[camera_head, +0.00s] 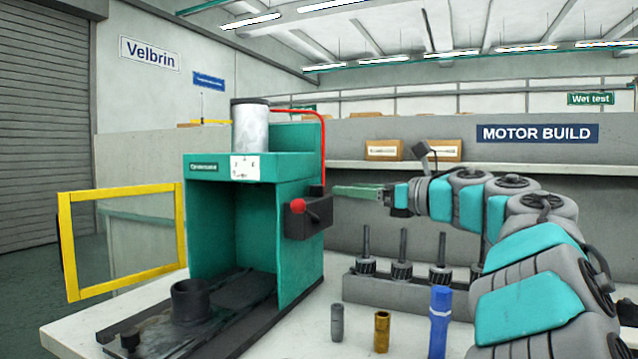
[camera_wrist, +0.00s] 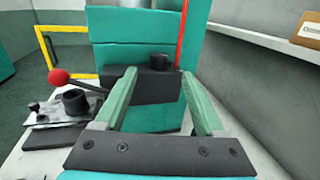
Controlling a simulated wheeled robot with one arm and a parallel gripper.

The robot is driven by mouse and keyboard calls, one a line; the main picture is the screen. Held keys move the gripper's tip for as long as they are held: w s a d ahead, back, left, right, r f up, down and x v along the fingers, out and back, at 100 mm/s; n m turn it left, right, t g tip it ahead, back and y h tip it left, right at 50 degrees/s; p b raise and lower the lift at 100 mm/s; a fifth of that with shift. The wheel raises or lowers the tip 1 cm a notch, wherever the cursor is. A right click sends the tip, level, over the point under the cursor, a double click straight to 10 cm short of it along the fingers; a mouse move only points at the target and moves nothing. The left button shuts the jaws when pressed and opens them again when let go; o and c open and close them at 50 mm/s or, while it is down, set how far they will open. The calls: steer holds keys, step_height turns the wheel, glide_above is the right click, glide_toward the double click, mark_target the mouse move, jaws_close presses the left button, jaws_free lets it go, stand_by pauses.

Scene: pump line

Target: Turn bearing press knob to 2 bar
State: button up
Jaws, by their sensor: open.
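The teal bearing press (camera_head: 230,165) stands on the bench at the left. A dark box (camera_head: 305,218) is fixed to its right side, and a short black knob (camera_head: 316,190) sits on top of the box. In the wrist view the knob (camera_wrist: 158,62) appears between and just beyond my fingertips. My gripper (camera_head: 338,190) is open, its green fingers pointing left at the knob from the right side. In the wrist view my gripper (camera_wrist: 158,76) holds nothing. A white scale plate (camera_head: 245,167) is on the press front; its reading is too small to tell.
A red-ball lever (camera_head: 298,206) sticks out from the box near the knob. A red hose (camera_head: 322,140) rises behind it. The yellow-framed guard door (camera_head: 125,240) stands open at left. Several motor shafts (camera_head: 402,268) stand in a rack; a blue tool (camera_head: 439,320) stands in front.

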mark_target(322, 187)
steer(key=p+x, duration=0.1)
steer(key=x, duration=0.6)
steer(key=shift+w+a+p, duration=0.15)
steer(key=shift+a+p, duration=0.15)
jaws_close()
stand_by(0.4)
